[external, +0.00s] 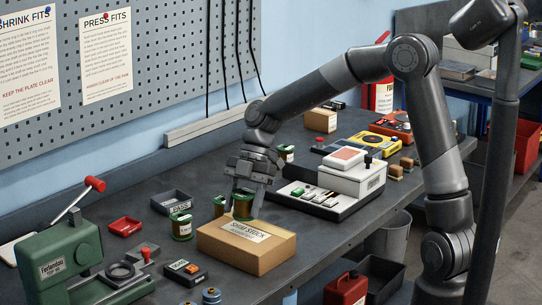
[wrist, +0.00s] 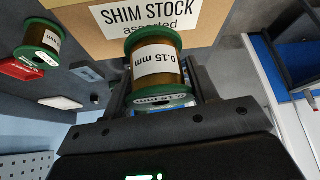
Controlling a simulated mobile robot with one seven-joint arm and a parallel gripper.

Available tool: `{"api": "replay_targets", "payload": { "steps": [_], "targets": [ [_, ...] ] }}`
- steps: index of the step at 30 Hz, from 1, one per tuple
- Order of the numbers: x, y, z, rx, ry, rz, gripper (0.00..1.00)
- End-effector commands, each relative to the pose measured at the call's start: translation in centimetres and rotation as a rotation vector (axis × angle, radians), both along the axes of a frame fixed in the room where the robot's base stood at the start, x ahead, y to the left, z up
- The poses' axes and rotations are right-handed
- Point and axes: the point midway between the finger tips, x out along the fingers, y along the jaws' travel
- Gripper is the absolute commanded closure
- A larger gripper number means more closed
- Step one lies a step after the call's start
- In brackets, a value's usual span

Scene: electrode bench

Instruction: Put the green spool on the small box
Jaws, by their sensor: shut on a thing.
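A spool (external: 243,206) with green flanges and a brown-gold winding is between the fingers of my gripper (external: 246,194). In the wrist view this spool (wrist: 158,72) has a white 0.15 mm label. A brown cardboard box (external: 222,245) labelled SHIM STOCK lies just in front of and below it. In the wrist view the box (wrist: 85,18) is beyond the spool, which overlaps its edge. I cannot tell whether spool and box touch. My gripper (wrist: 160,100) is shut on the spool. Another smaller cardboard box (external: 320,120) stands at the back.
A red tray (external: 125,226), a dark tray (external: 171,202) and a green press (external: 65,260) are left. A white-and-black instrument (external: 350,178) is right.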

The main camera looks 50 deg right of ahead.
Motion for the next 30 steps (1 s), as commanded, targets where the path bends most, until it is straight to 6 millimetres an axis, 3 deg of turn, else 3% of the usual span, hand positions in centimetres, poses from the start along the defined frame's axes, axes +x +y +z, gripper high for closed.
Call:
{"api": "replay_targets", "payload": {
  "steps": [10, 21, 22, 30],
  "targets": [
    [0.0, 0.0, -3.8, 0.0, 0.0, -0.001, 0.88],
    [0.0, 0.0, -4.2, 0.0, -0.001, 0.0, 0.88],
    [0.0, 0.0, -4.3, -0.001, 0.0, -0.001, 0.45],
    [0.0, 0.0, -4.2, -0.001, -0.001, -0.001, 0.24]
  ]
}}
